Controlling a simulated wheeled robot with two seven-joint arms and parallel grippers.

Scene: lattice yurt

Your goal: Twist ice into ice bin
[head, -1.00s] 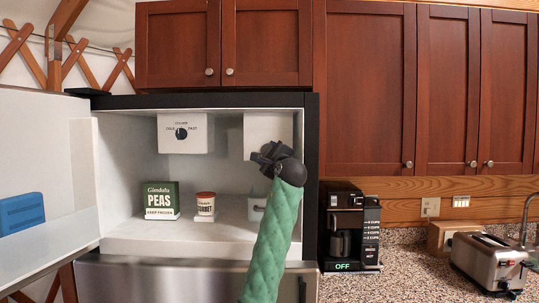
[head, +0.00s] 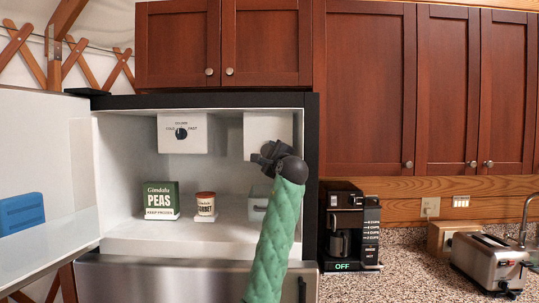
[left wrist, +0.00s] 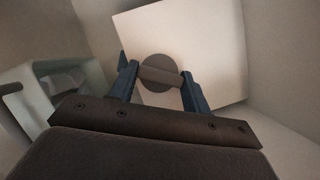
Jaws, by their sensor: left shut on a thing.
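A white ice-maker box (head: 257,124) hangs from the freezer ceiling at the right. My left gripper (head: 262,152) is raised to its lower part. In the left wrist view the two fingers of my left gripper (left wrist: 161,76) are shut on the raised bar of a round grey-brown knob (left wrist: 158,68) on the white box face (left wrist: 195,38). The bar lies nearly level, slightly tilted, between the fingers. A pale ice bin (head: 256,207) stands below on the freezer floor, partly hidden by my green-sleeved arm. I cannot see inside it. My right gripper is not in view.
The freezer's open door (head: 40,155) stands to the left, with a blue block (head: 22,213) on it. A peas box (head: 161,199) and a sorbet tub (head: 205,204) stand left of the bin. A dial box (head: 183,143) hangs above them. A coffee maker (head: 343,222) stands outside, right.

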